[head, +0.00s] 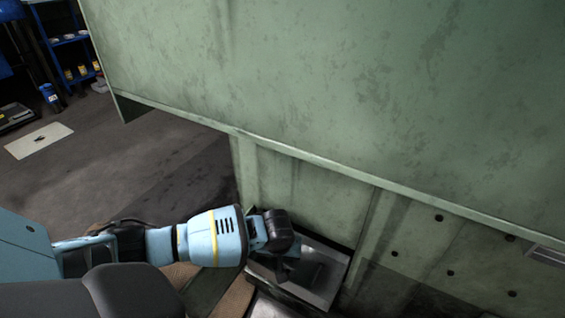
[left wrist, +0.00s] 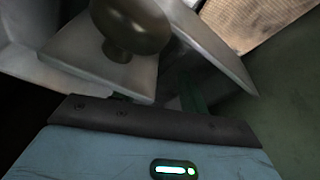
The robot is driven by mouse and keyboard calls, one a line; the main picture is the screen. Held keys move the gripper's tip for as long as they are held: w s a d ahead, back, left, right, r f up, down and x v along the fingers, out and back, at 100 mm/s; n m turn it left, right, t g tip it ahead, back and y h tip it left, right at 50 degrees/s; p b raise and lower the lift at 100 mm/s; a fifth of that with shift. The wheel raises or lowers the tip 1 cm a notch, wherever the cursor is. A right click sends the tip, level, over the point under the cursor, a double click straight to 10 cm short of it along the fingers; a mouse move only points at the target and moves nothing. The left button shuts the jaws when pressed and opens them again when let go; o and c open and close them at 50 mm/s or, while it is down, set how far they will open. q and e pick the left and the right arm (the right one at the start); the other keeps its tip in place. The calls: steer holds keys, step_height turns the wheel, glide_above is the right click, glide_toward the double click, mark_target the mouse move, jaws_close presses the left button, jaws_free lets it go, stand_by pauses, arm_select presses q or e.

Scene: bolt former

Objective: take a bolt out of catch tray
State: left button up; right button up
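The metal catch tray (head: 328,279) sits low against the green machine, right of centre at the bottom of the head view. My left gripper (head: 288,266) reaches in from the left and is over the tray's left part, hiding some of it. In the left wrist view a dark bolt with a rounded head (left wrist: 130,24) and short shank is close to the camera, beside grey metal surfaces (left wrist: 88,62). The fingers do not show clearly, so I cannot tell whether they touch the bolt. My right gripper is not in view.
The green machine body (head: 330,80) overhangs behind and above the tray, with a lower panel (head: 310,200) directly behind it. A brown surface (head: 232,302) lies left of the tray. Open dark floor (head: 150,160) is at the left, with a blue shelf (head: 72,45) farther back.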

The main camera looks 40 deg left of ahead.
arm_select(q)
jaws_close()
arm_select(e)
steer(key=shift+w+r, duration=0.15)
arm_select(q)
steer(key=shift+s, duration=0.15)
stand_by(0.4)
